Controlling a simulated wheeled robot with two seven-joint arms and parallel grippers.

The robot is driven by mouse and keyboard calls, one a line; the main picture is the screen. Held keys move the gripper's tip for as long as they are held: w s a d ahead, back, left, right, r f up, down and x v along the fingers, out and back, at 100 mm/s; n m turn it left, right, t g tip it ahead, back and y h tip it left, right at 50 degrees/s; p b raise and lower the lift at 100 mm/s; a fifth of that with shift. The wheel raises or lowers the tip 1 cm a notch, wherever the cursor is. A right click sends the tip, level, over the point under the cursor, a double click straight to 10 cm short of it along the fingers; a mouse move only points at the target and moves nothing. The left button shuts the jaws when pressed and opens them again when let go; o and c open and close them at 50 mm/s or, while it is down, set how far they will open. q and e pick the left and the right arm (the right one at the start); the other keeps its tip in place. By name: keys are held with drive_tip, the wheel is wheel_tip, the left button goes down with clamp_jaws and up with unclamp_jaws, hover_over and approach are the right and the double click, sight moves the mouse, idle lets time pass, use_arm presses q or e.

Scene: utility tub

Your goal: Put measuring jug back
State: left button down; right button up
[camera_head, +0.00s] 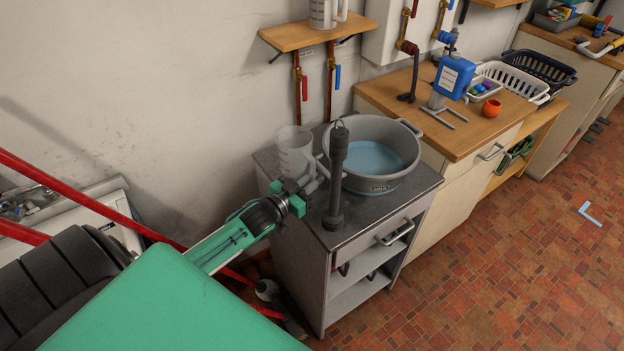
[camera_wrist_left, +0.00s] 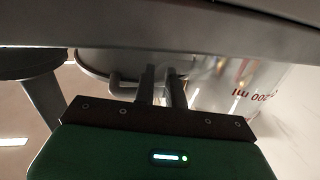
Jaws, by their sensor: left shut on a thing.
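A translucent measuring jug (camera_head: 294,150) is upright at the back left of the grey cabinet top, beside the tub. In the left wrist view the jug (camera_wrist_left: 245,95) is at the right, with red markings upside down. My left gripper (camera_head: 304,188) is at the front right of the jug and shut on its handle. Its fingers (camera_wrist_left: 162,88) are close together in the wrist view. I cannot tell whether the jug's base touches the cabinet top. My right gripper is not in view.
A grey tub of water (camera_head: 408,178) stands right of the jug. A dark upright pole (camera_head: 337,180) stands close to the gripper at the front. A wooden wall shelf (camera_head: 312,36) above holds another pale container (camera_head: 321,12). A blue container (camera_head: 454,77) stands on the wooden counter.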

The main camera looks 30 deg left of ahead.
use_arm(q)
drive_tip(key=c, duration=1.8)
unclamp_jaws()
drive_tip(key=shift+f, duration=0.2)
drive_tip(key=shift+c, duration=0.2)
drive_tip(key=o, duration=0.4)
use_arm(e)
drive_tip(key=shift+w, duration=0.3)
use_arm(q)
drive_tip(key=shift+r, duration=0.15)
